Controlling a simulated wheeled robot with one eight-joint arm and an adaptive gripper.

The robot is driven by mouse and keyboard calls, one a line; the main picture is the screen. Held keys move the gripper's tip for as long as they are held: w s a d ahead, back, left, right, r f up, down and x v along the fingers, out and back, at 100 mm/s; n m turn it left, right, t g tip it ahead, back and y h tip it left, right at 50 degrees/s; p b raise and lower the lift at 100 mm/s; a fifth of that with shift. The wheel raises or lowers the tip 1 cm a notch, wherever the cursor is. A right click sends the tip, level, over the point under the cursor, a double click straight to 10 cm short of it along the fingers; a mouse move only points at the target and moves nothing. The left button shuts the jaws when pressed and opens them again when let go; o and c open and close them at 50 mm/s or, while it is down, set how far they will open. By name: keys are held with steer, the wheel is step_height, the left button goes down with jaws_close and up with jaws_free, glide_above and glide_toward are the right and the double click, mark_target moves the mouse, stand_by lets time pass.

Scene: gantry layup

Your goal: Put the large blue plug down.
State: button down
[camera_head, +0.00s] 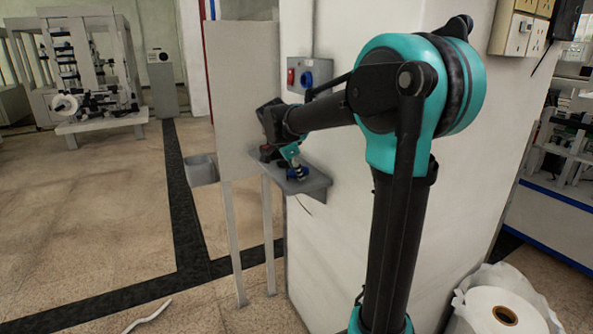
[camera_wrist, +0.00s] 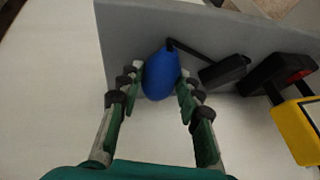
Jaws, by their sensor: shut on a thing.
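The large blue plug (camera_wrist: 161,74) is a rounded blue body between my fingertips in the wrist view. The grey shelf (camera_head: 313,187) is fixed to the white wall below my gripper and fills the upper part of the wrist view (camera_wrist: 125,40). I cannot tell whether the plug touches the shelf. A black cable part meets the plug's upper end in the wrist view.
A black plug-like piece (camera_wrist: 224,71) and a yellow block (camera_wrist: 298,130) with black and red parts lie right of the blue plug. Red and blue wall sockets (camera_head: 308,77) are above the shelf.

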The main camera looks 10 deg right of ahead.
steer(key=shift+f, duration=0.1)
steer(key=c, duration=1)
jaws_free()
steer(key=shift+c, duration=0.2)
